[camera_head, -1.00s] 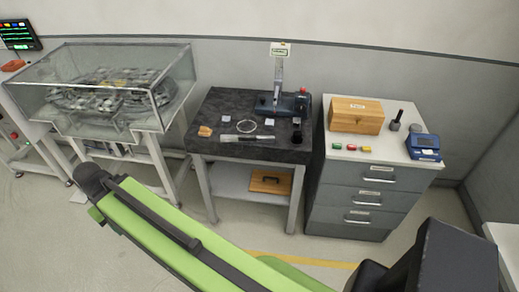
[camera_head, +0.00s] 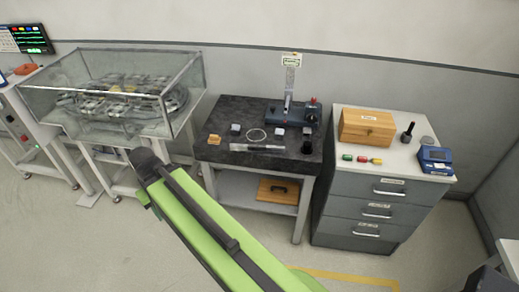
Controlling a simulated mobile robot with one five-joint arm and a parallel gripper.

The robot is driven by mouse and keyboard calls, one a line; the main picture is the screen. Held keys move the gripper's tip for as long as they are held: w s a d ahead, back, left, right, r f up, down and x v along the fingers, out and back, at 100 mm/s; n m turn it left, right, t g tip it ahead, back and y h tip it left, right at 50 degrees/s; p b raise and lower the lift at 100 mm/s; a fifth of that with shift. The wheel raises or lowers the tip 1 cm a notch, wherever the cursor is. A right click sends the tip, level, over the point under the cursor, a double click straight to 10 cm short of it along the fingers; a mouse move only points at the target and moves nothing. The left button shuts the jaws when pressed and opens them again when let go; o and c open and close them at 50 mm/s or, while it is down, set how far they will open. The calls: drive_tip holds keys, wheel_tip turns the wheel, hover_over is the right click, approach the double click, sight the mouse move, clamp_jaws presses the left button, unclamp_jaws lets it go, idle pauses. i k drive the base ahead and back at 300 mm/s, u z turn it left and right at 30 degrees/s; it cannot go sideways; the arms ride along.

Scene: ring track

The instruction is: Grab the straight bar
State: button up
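A thin, straight, silvery bar (camera_head: 266,147) lies flat near the front of the dark stone-topped table (camera_head: 232,157). It is small in this view, and its ends are hard to make out. A pale ring (camera_head: 256,134) lies just behind it. My green arm link crosses the lower middle of the view, in front of the table and apart from the bar. My gripper's fingers cannot be made out in this view.
A blue stand (camera_head: 292,112), small blocks and a dark cup (camera_head: 307,147) share the tabletop. A glass case (camera_head: 110,95) stands left. A drawer cabinet (camera_head: 370,212) stands right, bearing a wooden box (camera_head: 367,127) and a blue device (camera_head: 435,159). Floor in front is open.

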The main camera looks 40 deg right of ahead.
sight(241, 147)
drive_tip(key=z, duration=0.05)
drive_tip(key=i, duration=1)
drive_tip(key=u, duration=0.05)
